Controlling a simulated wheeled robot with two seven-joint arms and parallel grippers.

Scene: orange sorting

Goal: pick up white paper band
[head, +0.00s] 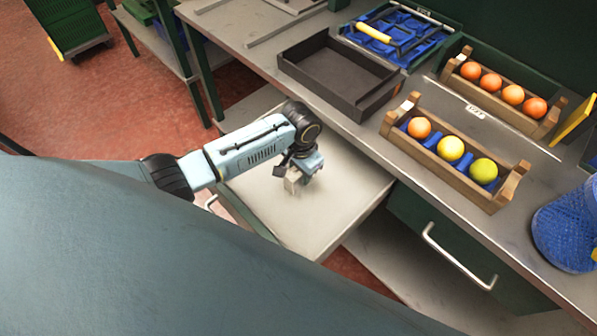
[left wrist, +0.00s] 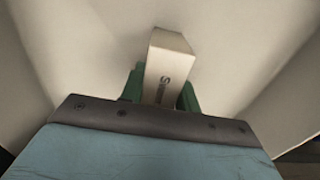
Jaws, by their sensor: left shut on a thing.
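The white paper band (left wrist: 168,68) is a small off-white block-like piece with dark lettering on its face. My left gripper (left wrist: 160,88) is shut on it, with a green finger on each side in the left wrist view. In the head view my left gripper (head: 297,176) points down over a pale, pulled-out drawer (head: 335,205), and the band (head: 291,184) shows at its fingertips. I cannot tell whether the band touches the drawer's bottom. My right gripper is not in view.
On the grey bench (head: 410,185) stand a black tray (head: 318,88), a wooden crate (head: 455,178) with one orange and two yellow fruits, and another crate (head: 505,115) of oranges. A blue mesh basket (head: 565,232) stands at the right. The drawer looks otherwise empty.

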